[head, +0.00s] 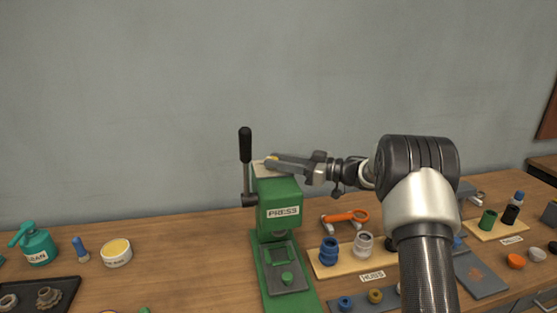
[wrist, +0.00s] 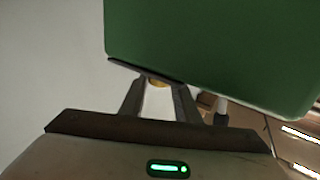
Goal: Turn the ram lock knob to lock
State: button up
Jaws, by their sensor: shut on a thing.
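The green press (head: 280,196) stands on the workbench, with a label reading "PRESS" on its front. A small yellow knob (head: 272,157) shows at the top of the press, mostly hidden by my gripper (head: 275,162). My gripper reaches in from the right, roughly level, and is shut on the knob. In the wrist view, a bit of the yellow knob (wrist: 158,85) shows between the two fingers of my gripper (wrist: 158,82), close to the green press body (wrist: 220,45). The knob's marks and how far it is turned cannot be seen.
A black-handled lever (head: 245,146) rises at the press's left side. A wooden board (head: 323,270) labelled "HUBS" holds blue and clear parts at right. A teal can (head: 38,246) and a round tin (head: 117,253) stand at left. The wall behind is bare.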

jog(key=o, duration=1)
jog(key=shift+o, duration=0.2)
jog(key=b+v, duration=0.1)
jog(key=v, duration=1.6)
jog(key=shift+d, duration=0.15)
jog(key=shift+s, duration=0.1)
